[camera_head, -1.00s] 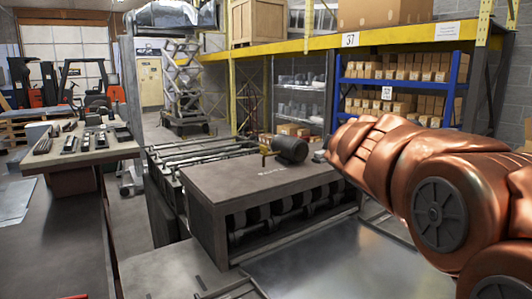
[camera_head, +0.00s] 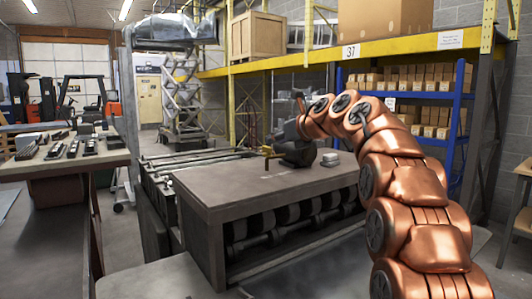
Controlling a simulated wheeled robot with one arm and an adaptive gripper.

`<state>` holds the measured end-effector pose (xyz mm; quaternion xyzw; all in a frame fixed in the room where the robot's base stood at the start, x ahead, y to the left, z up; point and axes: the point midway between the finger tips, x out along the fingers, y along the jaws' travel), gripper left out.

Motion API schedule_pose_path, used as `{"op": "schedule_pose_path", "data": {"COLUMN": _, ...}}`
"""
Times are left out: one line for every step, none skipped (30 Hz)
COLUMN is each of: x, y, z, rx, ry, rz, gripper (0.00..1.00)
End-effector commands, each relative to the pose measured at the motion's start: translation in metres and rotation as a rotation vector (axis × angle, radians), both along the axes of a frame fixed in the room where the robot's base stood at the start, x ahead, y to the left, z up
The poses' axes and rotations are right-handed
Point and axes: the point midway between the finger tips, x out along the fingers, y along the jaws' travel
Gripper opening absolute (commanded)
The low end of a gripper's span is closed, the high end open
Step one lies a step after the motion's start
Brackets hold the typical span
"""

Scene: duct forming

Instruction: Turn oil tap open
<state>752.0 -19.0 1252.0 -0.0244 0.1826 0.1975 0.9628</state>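A small brass-coloured oil tap (camera_head: 267,153) sticks out to the left of a dark cylinder (camera_head: 298,155) on top of the grey machine (camera_head: 235,185). My copper-coloured arm arches up from the lower right and bends down toward the cylinder. My gripper (camera_head: 288,131), dark and small in the picture, is at the arm's far end, above and just behind or beside the cylinder. It blends with the dark cylinder, so its fingers and any contact with the tap cannot be made out.
A small light-grey item (camera_head: 330,159) sits right of the cylinder. A workbench (camera_head: 55,165) with dark parts stands left. Shelves with boxes (camera_head: 430,115) stand behind my arm. The near machine top is clear.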

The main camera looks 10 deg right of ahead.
Motion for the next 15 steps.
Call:
{"op": "schedule_pose_path", "data": {"x": 0.001, "y": -0.005, "z": -0.005, "rx": -0.019, "ry": 0.006, "rz": -0.002, "gripper": 0.36}}
{"op": "schedule_pose_path", "data": {"x": 0.001, "y": -0.007, "z": -0.006, "rx": -0.027, "ry": 0.009, "rz": -0.003, "gripper": 0.36}}
{"op": "schedule_pose_path", "data": {"x": 0.002, "y": -0.008, "z": -0.008, "rx": -0.033, "ry": 0.012, "rz": -0.004, "gripper": 0.36}}
{"op": "schedule_pose_path", "data": {"x": 0.004, "y": -0.009, "z": -0.009, "rx": -0.036, "ry": 0.013, "rz": -0.006, "gripper": 0.36}}
{"op": "schedule_pose_path", "data": {"x": 0.005, "y": -0.009, "z": -0.009, "rx": -0.038, "ry": 0.014, "rz": -0.006, "gripper": 0.36}}
{"op": "schedule_pose_path", "data": {"x": 0.008, "y": -0.008, "z": -0.01, "rx": -0.037, "ry": 0.014, "rz": -0.006, "gripper": 0.36}}
{"op": "schedule_pose_path", "data": {"x": 0.01, "y": -0.008, "z": -0.011, "rx": -0.036, "ry": 0.013, "rz": -0.008, "gripper": 0.36}}
{"op": "schedule_pose_path", "data": {"x": 0.013, "y": -0.007, "z": -0.012, "rx": -0.035, "ry": 0.014, "rz": -0.008, "gripper": 0.36}}
{"op": "schedule_pose_path", "data": {"x": 0.018, "y": -0.005, "z": -0.014, "rx": -0.034, "ry": 0.014, "rz": -0.008, "gripper": 0.36}}
{"op": "schedule_pose_path", "data": {"x": 0.021, "y": -0.004, "z": -0.016, "rx": -0.034, "ry": 0.015, "rz": -0.008, "gripper": 0.36}}
{"op": "schedule_pose_path", "data": {"x": 0.025, "y": -0.002, "z": -0.018, "rx": -0.035, "ry": 0.015, "rz": -0.009, "gripper": 0.36}}
{"op": "schedule_pose_path", "data": {"x": 0.029, "y": -0.001, "z": -0.02, "rx": -0.034, "ry": 0.015, "rz": -0.009, "gripper": 0.36}}
{"op": "schedule_pose_path", "data": {"x": 0.032, "y": 0.0, "z": -0.021, "rx": -0.033, "ry": 0.014, "rz": -0.008, "gripper": 0.36}}
{"op": "schedule_pose_path", "data": {"x": 0.035, "y": 0.002, "z": -0.022, "rx": -0.033, "ry": 0.015, "rz": -0.007, "gripper": 0.36}}
{"op": "schedule_pose_path", "data": {"x": 0.039, "y": 0.004, "z": -0.024, "rx": -0.033, "ry": 0.014, "rz": -0.008, "gripper": 0.36}}
